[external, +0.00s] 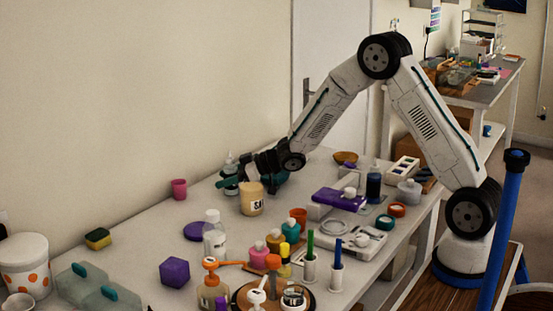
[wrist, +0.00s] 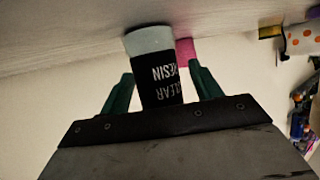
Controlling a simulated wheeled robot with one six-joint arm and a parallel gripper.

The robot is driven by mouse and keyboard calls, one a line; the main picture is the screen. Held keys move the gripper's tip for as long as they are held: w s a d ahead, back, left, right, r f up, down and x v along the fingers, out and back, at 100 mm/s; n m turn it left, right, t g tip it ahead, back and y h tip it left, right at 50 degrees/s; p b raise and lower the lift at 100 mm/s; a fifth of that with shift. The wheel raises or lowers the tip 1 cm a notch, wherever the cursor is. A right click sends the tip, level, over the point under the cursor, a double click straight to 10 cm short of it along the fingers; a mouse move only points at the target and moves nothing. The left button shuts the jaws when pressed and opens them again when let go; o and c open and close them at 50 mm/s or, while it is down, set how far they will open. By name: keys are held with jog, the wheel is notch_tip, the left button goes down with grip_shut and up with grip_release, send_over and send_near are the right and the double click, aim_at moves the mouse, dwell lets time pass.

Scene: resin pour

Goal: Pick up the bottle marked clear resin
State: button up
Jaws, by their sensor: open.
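The bottle marked clear resin (wrist: 158,75) shows in the wrist view with a dark label, white lettering that reads upside down, and a pale end. It lies between the two green fingers of my gripper (wrist: 161,86), which is open, with a gap visible beside the bottle. In the external view the bottle (external: 231,168) stands on the far part of the table, partly hidden by my gripper (external: 234,180), which reaches it from the right. I cannot tell whether either finger touches it.
A pink cup (external: 179,189) stands left of the bottle, and also shows behind it in the wrist view (wrist: 186,51). A beige labelled jar (external: 252,202) stands close in front of my gripper. Several bottles and pots crowd the table's near part. The wall runs behind.

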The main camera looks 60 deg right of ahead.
jog(key=shift+w+f, duration=0.1)
jog(key=shift+w, duration=0.05)
jog(key=c, duration=1.2)
jog(key=shift+o, duration=0.2)
